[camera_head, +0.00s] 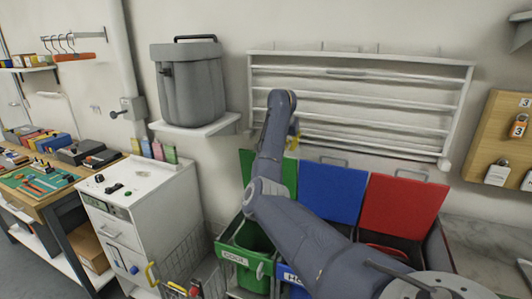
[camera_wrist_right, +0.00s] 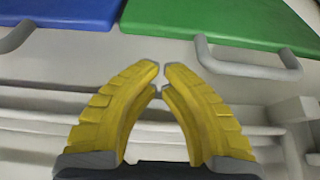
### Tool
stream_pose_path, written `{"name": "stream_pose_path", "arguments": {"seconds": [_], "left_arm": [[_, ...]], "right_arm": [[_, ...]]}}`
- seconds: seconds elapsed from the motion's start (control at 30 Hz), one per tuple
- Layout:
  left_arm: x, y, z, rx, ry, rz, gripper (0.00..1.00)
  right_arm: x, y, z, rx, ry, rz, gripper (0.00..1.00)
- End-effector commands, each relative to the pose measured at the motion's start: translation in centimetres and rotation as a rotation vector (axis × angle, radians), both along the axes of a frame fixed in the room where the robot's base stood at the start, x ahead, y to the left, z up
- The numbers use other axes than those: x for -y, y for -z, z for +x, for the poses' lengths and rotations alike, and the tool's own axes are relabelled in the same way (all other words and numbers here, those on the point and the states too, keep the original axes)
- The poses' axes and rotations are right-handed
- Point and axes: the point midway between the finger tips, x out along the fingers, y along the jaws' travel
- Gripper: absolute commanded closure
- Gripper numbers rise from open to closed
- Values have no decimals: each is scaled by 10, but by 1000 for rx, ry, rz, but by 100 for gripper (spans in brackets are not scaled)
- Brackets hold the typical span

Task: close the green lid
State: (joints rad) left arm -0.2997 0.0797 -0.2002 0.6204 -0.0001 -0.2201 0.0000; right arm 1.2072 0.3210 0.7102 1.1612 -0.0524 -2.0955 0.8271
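The green lid (camera_head: 288,176) stands raised against the wall behind the green bin (camera_head: 234,258), which is open at the top. My right arm crosses in front of the lid and hides its middle. My right gripper (camera_head: 293,135), with yellow fingers, is near the lid's top edge and partly hidden by my arm. In the right wrist view the gripper (camera_wrist_right: 159,70) is empty, its fingertips almost together. The green lid (camera_wrist_right: 225,18) lies beyond them at the upper right, with its grey handle (camera_wrist_right: 250,70) apart from the fingers. My left gripper is not in view.
A blue lid (camera_head: 333,190) and a red lid (camera_head: 402,206) stand raised to the right. A white rack (camera_head: 360,62) hangs above them on the wall. A grey container (camera_head: 190,85) stands on a shelf at left. A white cabinet (camera_head: 150,215) and wire basket (camera_head: 185,265) are left of the bins.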

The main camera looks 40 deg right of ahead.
Motion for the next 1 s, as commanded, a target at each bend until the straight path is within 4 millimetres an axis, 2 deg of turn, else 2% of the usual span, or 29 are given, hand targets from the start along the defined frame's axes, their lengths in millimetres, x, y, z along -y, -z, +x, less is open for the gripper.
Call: {"name": "stream_pose_path", "arguments": {"seconds": [1.0], "left_arm": [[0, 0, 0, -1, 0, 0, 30]], "right_arm": [[-1, 43, 0, -2, 0, 0, 100]]}}
